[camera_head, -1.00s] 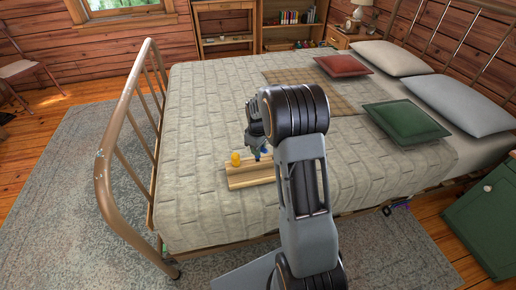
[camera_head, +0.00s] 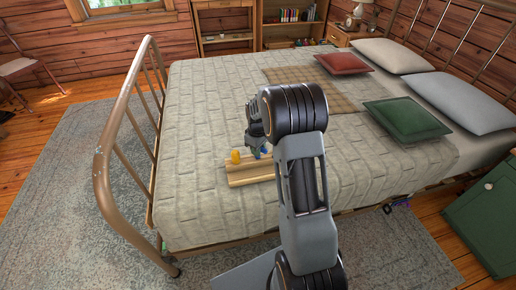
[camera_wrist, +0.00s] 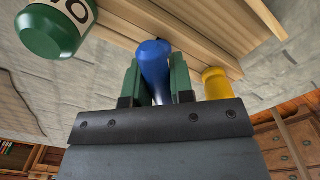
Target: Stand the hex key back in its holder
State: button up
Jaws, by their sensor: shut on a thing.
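My gripper (camera_wrist: 155,82) has green fingers, and they are closed on both sides of a blue-handled tool (camera_wrist: 153,58), which I take to be the hex key. Its far end is hidden in the wrist view. The pale wooden holder (camera_wrist: 190,25) lies just beyond the blue handle. In the head view the holder (camera_head: 246,179) rests on the bed, with my gripper (camera_head: 257,149) over its far edge. I cannot tell whether the tool touches the holder or is in a slot.
A yellow piece (camera_wrist: 215,83) stands at the holder, and also shows in the head view (camera_head: 235,157). A green cylinder with a white label (camera_wrist: 55,28) is close by at upper left.

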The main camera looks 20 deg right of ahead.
jog(key=o, duration=1)
jog(key=shift+c, duration=0.2)
notch_tip(320, 180, up, 14)
jog(key=p, duration=0.2)
jog(key=shift+p, duration=0.3)
jog(key=shift+a, duration=0.1)
